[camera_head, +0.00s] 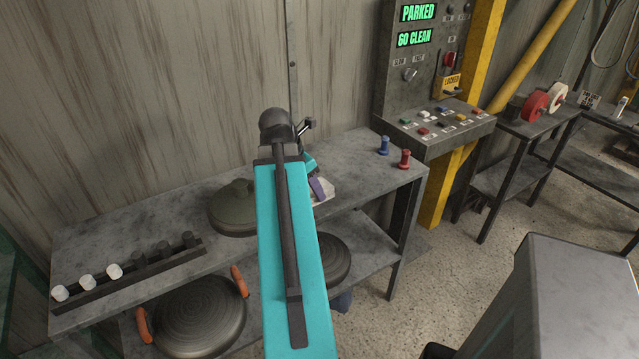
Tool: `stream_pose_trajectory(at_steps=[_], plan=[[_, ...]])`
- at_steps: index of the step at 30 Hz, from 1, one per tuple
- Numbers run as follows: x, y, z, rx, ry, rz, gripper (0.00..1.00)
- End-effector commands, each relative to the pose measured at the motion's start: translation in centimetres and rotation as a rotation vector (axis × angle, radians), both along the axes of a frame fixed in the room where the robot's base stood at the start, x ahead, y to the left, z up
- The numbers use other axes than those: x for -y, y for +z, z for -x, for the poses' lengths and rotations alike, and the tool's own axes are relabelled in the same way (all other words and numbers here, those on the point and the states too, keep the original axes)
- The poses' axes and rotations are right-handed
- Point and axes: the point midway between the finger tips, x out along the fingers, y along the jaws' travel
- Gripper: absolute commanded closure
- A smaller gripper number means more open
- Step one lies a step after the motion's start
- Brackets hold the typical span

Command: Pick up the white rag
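A white, flat thing that looks like the white rag (328,191) lies on the grey metal table (360,185), just right of my teal arm. Its left part is hidden behind the arm. A small purple piece (317,189) shows in front of or on the white thing; I cannot tell whether it touches it or is part of my gripper. My gripper is mostly hidden behind my arm and its dark joint, close to the white thing. Its fingers cannot be made out, so whether it is open or shut does not show.
A dark lidded pot (232,208) stands left of my arm. A rack (130,272) with white and dark knobs lies farther left. Blue (384,146) and red (405,159) pegs stand at the right end. A large orange-handled pan (198,318) is below. A control panel (435,122) stands right.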

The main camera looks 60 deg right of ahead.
Motion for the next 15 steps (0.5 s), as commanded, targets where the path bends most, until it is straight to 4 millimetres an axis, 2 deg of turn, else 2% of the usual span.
stream_pose_trajectory(at_steps=[4, 15], plan=[[-0.64, 0.06, -0.17, 0.0, 0.001, 0.0, 0.81], [-0.68, 0.08, -0.19, 0.0, 0.001, 0.0, 0.81]])
